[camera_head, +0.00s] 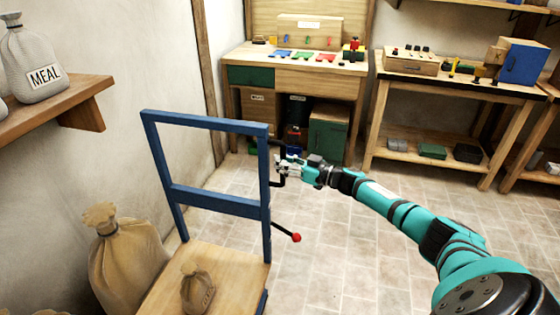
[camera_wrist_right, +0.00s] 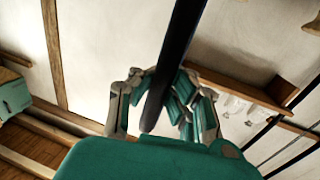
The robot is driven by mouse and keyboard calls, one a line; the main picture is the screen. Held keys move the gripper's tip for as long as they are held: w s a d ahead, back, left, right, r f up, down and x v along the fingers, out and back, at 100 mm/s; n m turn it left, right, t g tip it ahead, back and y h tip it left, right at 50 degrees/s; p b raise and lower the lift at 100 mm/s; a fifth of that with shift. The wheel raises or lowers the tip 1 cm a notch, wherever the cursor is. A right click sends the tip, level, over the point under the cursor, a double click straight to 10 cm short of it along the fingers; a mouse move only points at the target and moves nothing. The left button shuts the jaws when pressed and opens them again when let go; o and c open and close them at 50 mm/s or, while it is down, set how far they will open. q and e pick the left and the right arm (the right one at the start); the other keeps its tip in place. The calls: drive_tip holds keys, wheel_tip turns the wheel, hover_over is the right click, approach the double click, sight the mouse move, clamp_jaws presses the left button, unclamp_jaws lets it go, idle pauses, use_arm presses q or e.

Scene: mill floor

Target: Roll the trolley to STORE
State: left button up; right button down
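The trolley has an upright blue frame (camera_head: 215,200) and a flat wooden deck (camera_head: 235,262), at the lower left of the head view. A black handle (camera_wrist_right: 178,60) stands out from the frame's right post. My right gripper (camera_head: 281,168) is at this handle, and in the right wrist view its fingers are closed in on both sides of the black bar. A lever with a red knob (camera_head: 296,237) sticks out below it. A small tied sack (camera_head: 197,288) rests on the deck. My left gripper is not in view. No STORE marking can be read.
A large sack (camera_head: 125,258) stands left of the trolley, near the wall. A shelf (camera_head: 65,108) with a MEAL sack (camera_head: 32,58) juts out above. Workbenches (camera_head: 290,85) line the back. Tiled floor (camera_head: 350,255) is open to the right, under my arm.

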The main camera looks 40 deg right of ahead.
drive_tip(key=shift+d+f, duration=0.1)
drive_tip(key=shift+d, duration=0.35)
drive_tip(key=c, duration=1.2)
unclamp_jaws()
drive_tip(key=shift+s+d, duration=0.25)
drive_tip(key=shift+c, duration=0.2)
drive_tip(key=shift+w+a, duration=0.1)
drive_tip(key=shift+a, duration=0.1)
drive_tip(key=v, duration=1.2)
drive_tip(key=shift+d, duration=0.1)
